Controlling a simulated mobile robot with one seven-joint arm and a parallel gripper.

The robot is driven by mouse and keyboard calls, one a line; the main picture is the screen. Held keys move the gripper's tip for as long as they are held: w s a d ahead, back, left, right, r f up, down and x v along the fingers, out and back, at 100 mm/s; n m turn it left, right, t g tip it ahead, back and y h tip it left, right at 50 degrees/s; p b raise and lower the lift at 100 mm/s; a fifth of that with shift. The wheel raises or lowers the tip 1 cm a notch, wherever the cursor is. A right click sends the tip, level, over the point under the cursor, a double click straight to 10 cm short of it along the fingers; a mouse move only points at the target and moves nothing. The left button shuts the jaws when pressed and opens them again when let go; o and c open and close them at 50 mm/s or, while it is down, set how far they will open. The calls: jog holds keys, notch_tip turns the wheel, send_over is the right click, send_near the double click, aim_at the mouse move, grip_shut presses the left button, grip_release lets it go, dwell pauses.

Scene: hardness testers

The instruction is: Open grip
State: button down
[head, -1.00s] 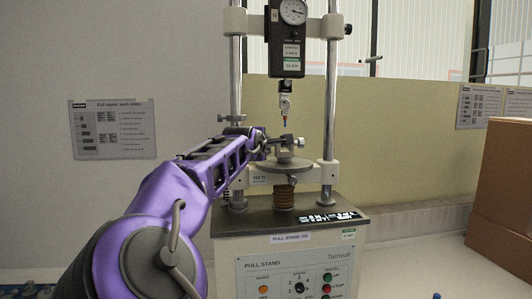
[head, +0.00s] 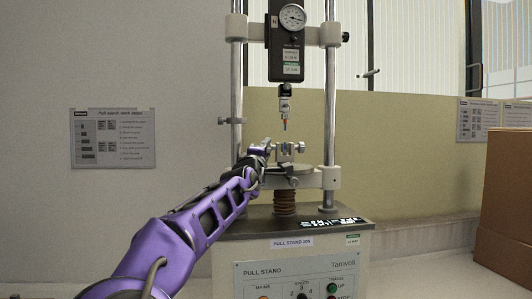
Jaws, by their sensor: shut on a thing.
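The pull stand (head: 258,268) faces me. Its lower grip (head: 286,151), a small metal clamp with a knob (head: 301,148) on its right side, sits on the round plate above the threaded column. My gripper (head: 266,149) reaches in from the left at the height of this grip. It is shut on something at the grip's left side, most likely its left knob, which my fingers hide.
Steel posts (head: 330,110) stand on both sides of the grips. The dial gauge (head: 291,17) is above. A cardboard box (head: 506,210) stands at the right. A work-steps sheet (head: 113,138) hangs on the left wall.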

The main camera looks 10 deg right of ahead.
dwell(0.3)
jog(key=c, duration=0.5)
grip_release()
jog(key=shift+f, duration=0.1)
